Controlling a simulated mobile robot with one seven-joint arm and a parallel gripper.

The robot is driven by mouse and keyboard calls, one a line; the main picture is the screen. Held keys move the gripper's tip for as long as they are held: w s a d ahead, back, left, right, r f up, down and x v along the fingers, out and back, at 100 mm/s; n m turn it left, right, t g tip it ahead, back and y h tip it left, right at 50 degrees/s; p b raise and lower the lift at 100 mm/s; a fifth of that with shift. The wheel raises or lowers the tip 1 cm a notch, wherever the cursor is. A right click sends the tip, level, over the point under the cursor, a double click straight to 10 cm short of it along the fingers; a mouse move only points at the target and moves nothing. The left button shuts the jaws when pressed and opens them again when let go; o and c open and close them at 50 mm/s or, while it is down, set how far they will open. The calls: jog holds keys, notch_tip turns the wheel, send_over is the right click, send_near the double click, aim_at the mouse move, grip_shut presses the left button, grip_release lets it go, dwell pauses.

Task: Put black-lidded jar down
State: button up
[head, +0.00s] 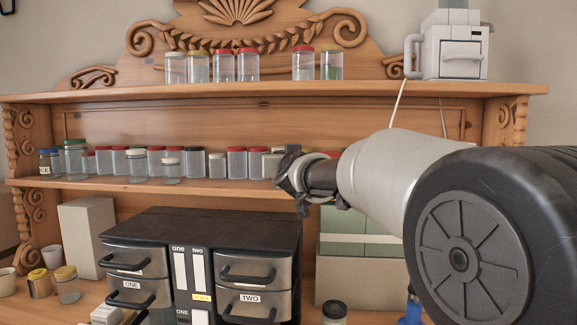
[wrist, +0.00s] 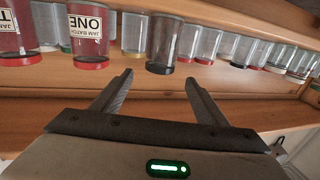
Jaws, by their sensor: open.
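In the wrist view, which looks upside down, a clear jar with a black lid (wrist: 161,45) stands on the shelf among other jars. My gripper (wrist: 159,77) is open, with one finger to each side below the jar in the picture. The jar appears just past the fingertips, and I see no finger pressed on it. In the head view my gripper (head: 291,176) is at the front of the middle shelf (head: 130,188), and it hides the jars behind it. Another dark-lidded jar (head: 217,165) stands further left on that shelf.
Red-lidded jars (head: 237,162) stand close by on the middle shelf. Jam-labelled jars (wrist: 88,35) stand to one side in the wrist view. A black drawer unit (head: 215,225) is below. Several jars and a white coffee machine (head: 455,50) are on the top shelf.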

jog(key=s+d+f+g+h, duration=0.1)
jog(key=s+d+f+g, duration=0.3)
jog(key=s, duration=1)
jog(key=s+d+f+m+g+h+p, duration=0.1)
jog(key=s+d+f+g, duration=0.3)
jog(key=s+d+f, duration=0.6)
jog(key=s+d+f+m+g+h, duration=0.1)
jog(key=s+d+f+g, duration=0.3)
jog(key=s, duration=1.5)
jog(key=shift+s+d+f, duration=0.25)
jog(key=shift+d+f, duration=1.3)
jog(key=shift+f, duration=2.1)
